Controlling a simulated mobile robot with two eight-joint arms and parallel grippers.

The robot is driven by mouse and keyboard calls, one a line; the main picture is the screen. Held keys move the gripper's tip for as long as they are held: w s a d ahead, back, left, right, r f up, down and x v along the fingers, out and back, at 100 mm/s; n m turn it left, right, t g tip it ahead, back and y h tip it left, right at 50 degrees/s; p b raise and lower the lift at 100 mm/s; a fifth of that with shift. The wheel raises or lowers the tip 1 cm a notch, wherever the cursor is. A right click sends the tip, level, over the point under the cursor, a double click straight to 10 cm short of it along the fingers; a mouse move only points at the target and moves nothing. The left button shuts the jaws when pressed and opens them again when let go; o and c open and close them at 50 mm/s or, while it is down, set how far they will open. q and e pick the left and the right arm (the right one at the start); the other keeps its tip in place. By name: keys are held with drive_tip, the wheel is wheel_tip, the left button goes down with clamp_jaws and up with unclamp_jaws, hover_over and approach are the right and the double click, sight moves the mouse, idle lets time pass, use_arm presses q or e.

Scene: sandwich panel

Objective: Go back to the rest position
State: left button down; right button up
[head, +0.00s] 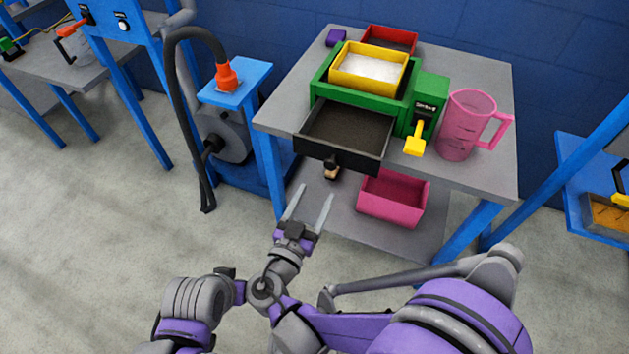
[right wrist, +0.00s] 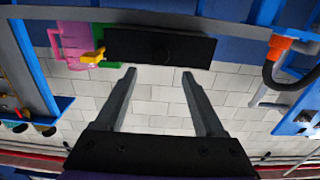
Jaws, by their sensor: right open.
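My right gripper (head: 309,203) is open and empty in the head view, in front of and below the pulled-out dark drawer (head: 327,157). Its fingers point toward the table and are apart from the drawer's knob (head: 331,171). In the right wrist view the two fingers of my right gripper (right wrist: 155,76) are spread with nothing between them, and the dark drawer front (right wrist: 150,46) lies beyond them. The drawer slides out of a green machine (head: 430,89) and holds a dark layer. My left gripper is not in view.
A yellow bin (head: 402,75) with white content sits on the green machine. A yellow lever (head: 415,138) and pink jug (head: 462,128) are at right on the grey table (head: 490,168). A pink bin (head: 388,212) is on the lower shelf.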

drive_tip(key=s+d+f+g, duration=0.1)
drive_tip(key=d+f+g, duration=0.15)
drive_tip(key=d, duration=0.35)
drive_tip(key=s+d+f+n+g, duration=0.1)
drive_tip(key=d+g, duration=0.2)
drive_tip(key=d, duration=0.2)
drive_tip(key=s+d+f+g, duration=0.2)
drive_tip(key=d+g, duration=0.1)
drive_tip(key=d, duration=0.3)
drive_tip(key=s+d+f+n+g+y, duration=0.1)
drive_tip(key=s+d+g+y, duration=0.15)
drive_tip(key=s, duration=0.45)
drive_tip(key=s+d+f+n+g+y, duration=0.1)
drive_tip(key=s+g+y, duration=0.15)
drive_tip(key=s, duration=0.45)
use_arm(q)
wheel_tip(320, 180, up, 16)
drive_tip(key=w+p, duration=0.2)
drive_tip(key=p, duration=1.2)
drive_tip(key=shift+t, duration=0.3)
use_arm(e)
wheel_tip(320, 180, up, 16)
drive_tip(key=w+t, duration=0.1)
drive_tip(key=w, duration=0.1)
drive_tip(key=shift+w+r+n+t+y, duration=0.2)
drive_tip(key=shift+r+n+t+y, duration=0.05)
drive_tip(key=shift+n+t+y, duration=0.1)
